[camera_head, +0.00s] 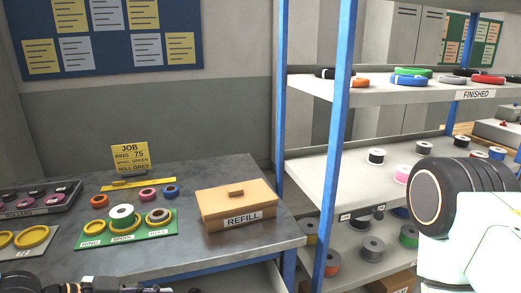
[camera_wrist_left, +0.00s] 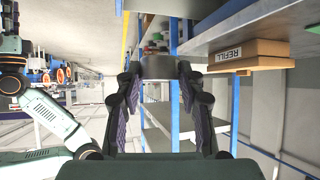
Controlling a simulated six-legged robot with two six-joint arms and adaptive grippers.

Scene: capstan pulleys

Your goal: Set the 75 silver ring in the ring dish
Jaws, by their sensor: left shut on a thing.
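My left gripper (camera_wrist_left: 162,78) is shut on a grey ring-like thing (camera_wrist_left: 162,66), seen nearly edge-on between the fingertips in the left wrist view; its number cannot be read. In the head view, dark parts of my left arm show at the bottom left edge, below the table front. The green tray (camera_head: 84,245) on the table has dishes labelled RING, SPOOL and ROLL. The yellow ring dish (camera_head: 93,228) is the left one and looks empty. The job card (camera_head: 130,157) reads ring 75. My right gripper is out of view.
A REFILL box (camera_head: 237,204) stands right of the green tray. A rollers tray (camera_head: 37,196) and large yellow rings (camera_head: 32,237) lie to the left. Small coloured rings (camera_head: 147,193) lie behind the tray. A blue-posted shelf (camera_head: 330,180) with spools stands right.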

